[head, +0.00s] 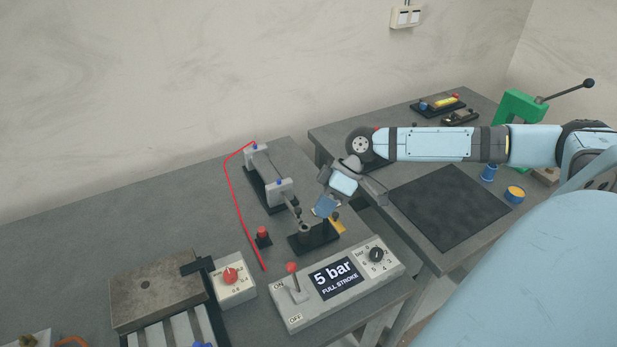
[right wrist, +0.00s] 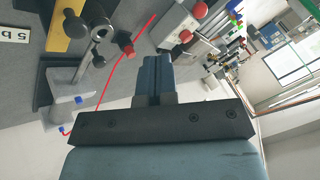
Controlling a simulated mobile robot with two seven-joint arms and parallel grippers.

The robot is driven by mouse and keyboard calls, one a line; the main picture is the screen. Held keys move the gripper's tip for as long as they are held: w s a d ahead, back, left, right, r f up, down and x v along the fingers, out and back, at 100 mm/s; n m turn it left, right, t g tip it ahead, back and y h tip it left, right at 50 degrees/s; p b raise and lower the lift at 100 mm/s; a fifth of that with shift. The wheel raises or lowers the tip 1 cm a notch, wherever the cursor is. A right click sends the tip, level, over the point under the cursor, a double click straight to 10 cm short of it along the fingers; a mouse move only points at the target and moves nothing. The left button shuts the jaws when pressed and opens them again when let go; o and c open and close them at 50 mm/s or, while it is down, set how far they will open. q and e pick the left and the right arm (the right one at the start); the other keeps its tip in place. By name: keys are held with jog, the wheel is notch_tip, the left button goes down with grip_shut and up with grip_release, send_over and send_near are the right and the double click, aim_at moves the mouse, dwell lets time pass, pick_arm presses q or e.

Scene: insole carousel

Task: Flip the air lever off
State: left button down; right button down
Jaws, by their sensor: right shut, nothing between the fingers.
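The air lever (head: 294,279) is a short stick with a red knob on the grey control box (head: 359,288). Its knob leans to the ON end, away from the OFF label. The box carries a display reading "5 bar FULL STROKE" and a black dial. My right gripper (head: 325,207) is shut and empty, above the bench behind the box and apart from the lever. Its closed fingers also show in the right wrist view (right wrist: 156,68). My left gripper is not in view.
A cylinder fixture (head: 280,192) with a red air line stands behind the box. A red button (head: 263,233) is left of my right gripper. A red-knobbed dial box (head: 232,279) and metal block (head: 157,289) stand left. A dark mat (head: 449,205) lies on the right bench.

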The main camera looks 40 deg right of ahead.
aim_at(295, 278)
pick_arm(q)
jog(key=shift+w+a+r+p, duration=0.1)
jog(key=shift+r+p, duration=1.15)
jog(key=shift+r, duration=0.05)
pick_arm(e)
jog(key=shift+s+a+f, duration=0.25)
jog(key=shift+a+f, duration=0.9)
jog(key=shift+a, duration=0.35)
jog(key=shift+s+a+f, duration=0.25)
jog(key=shift+a+f, duration=0.85)
jog(key=shift+a, duration=0.4)
jog(key=shift+s+a+f, duration=0.25)
jog(key=shift+a+f, duration=0.9)
jog(key=shift+a, duration=0.35)
